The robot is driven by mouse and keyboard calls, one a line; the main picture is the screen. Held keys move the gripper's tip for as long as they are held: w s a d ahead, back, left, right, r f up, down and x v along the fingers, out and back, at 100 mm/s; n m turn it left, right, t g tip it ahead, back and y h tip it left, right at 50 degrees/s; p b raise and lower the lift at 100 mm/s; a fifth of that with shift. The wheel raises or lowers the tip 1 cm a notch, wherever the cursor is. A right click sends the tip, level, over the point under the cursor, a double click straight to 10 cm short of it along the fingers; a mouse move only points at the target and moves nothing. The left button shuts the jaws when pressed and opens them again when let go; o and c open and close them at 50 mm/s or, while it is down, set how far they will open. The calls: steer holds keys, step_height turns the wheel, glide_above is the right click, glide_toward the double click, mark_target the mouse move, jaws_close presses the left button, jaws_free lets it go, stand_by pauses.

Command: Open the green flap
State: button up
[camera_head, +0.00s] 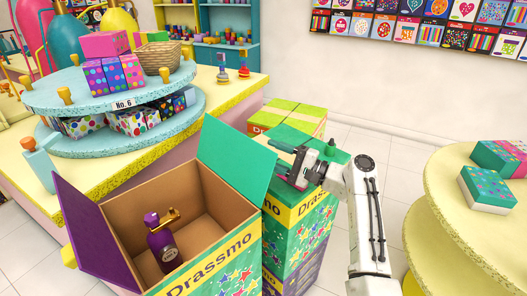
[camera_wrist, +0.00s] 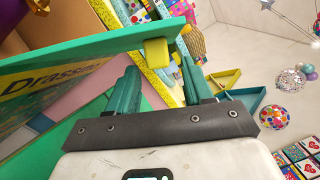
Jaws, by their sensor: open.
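The open cardboard box (camera_head: 195,205) has a green flap (camera_head: 236,158) on its far right side, raised and leaning up in the head view. In the wrist view the green flap (camera_wrist: 100,48) crosses the upper left as a long edge, with a small yellow tab (camera_wrist: 156,50) at its end. My gripper (camera_head: 287,160) is to the right of the flap in the head view. In the wrist view its two green fingers (camera_wrist: 160,68) are apart, with the yellow tab just beyond and between their tips. I cannot tell whether they touch it. Nothing is held.
A purple bottle (camera_head: 163,240) stands inside the box, and a purple flap (camera_head: 88,230) is spread out at its left. Stacked Drassmo boxes (camera_head: 302,230) stand under my gripper. A yellow round stand (camera_head: 445,215) is at the right. Tiled floor shows between.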

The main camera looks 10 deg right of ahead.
steer(key=v, duration=0.6)
steer(key=shift+s+d+f, duration=0.1)
steer(key=shift+s+d, duration=0.1)
steer(key=shift+d, duration=0.05)
